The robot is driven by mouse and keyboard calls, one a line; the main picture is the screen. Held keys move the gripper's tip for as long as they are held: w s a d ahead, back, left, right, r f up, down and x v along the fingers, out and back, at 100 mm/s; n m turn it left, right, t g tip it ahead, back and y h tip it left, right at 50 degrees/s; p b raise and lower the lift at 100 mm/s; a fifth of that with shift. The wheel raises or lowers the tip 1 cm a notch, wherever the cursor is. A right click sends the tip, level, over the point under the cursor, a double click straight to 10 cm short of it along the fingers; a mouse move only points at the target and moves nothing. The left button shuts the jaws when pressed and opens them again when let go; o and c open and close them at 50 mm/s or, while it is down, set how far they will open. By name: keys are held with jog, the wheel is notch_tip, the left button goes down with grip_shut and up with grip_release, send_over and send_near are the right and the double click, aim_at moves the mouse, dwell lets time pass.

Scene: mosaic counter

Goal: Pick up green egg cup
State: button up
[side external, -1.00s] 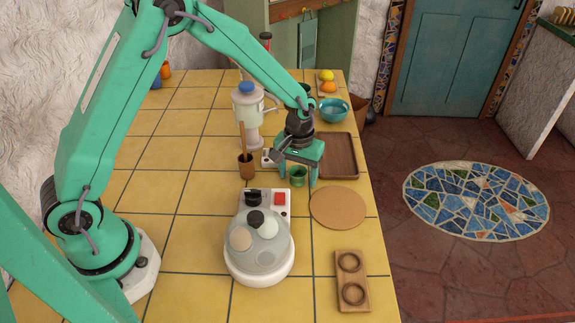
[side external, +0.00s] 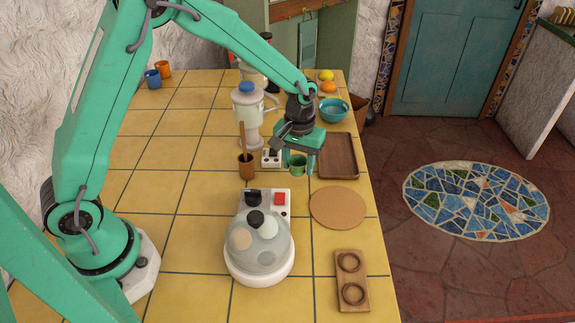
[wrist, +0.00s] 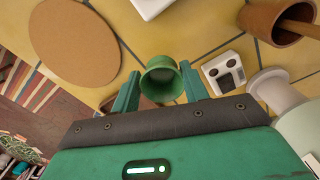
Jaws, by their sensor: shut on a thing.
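The green egg cup (side external: 298,162) is between the fingers of my gripper (side external: 299,164), above the yellow tiled counter in the side view. In the wrist view the egg cup (wrist: 161,79) shows its round opening toward the camera, with a finger of my gripper (wrist: 160,88) on each side. My gripper is shut on the cup. Part of the cup is hidden by the fingers in the side view.
A wooden tray (side external: 338,172) lies close to the right of my gripper, and a round cork mat (side external: 338,221) lies in front. A brown cup with a wooden handle (side external: 247,170), a blender (side external: 248,128) and an egg cooker (side external: 258,270) stand nearby. A wooden two-ring holder (side external: 350,292) lies at the front right.

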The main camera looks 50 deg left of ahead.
jog(key=s+d+r, duration=0.7)
jog(key=d, duration=0.2)
jog(key=shift+s+r, duration=0.2)
jog(key=shift+s, duration=0.05)
jog(key=shift+w, duration=0.1)
dwell(0.3)
jog(key=w+d, duration=0.4)
jog(key=w, duration=0.6)
jog(key=shift+w+r, duration=0.25)
jog(key=shift+r, duration=0.2)
jog(key=shift+a, duration=0.1)
send_over(338, 168)
notch_tip(338, 168, down, 7)
jog(key=shift+f, duration=0.1)
jog(key=shift+f, duration=1.95)
